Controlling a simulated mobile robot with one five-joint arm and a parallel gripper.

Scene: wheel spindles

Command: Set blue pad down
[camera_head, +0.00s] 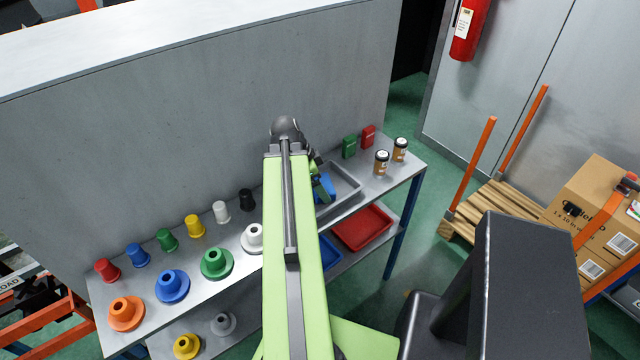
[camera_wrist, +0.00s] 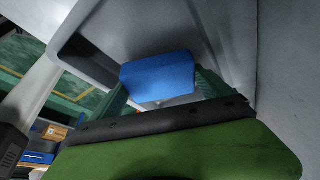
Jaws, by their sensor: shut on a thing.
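The blue pad (camera_head: 325,188) is a small block in my gripper (camera_head: 319,180). In the wrist view the blue pad (camera_wrist: 158,75) sits between the two dark green fingers of my gripper (camera_wrist: 163,88), which is shut on it. The pad is over or inside the grey tray (camera_head: 349,187) on the upper shelf. Grey tray walls (camera_wrist: 75,30) also show around it in the wrist view. I cannot tell whether the pad touches the tray floor. My arm hides the tray's left part.
A green box (camera_head: 349,147), a red box (camera_head: 368,137) and two brown jars (camera_head: 381,163) stand behind and right of the tray. Several coloured spindles (camera_head: 172,287) fill the shelf's left side. A red tray (camera_head: 362,227) is on the lower shelf. A grey wall (camera_head: 180,130) stands behind.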

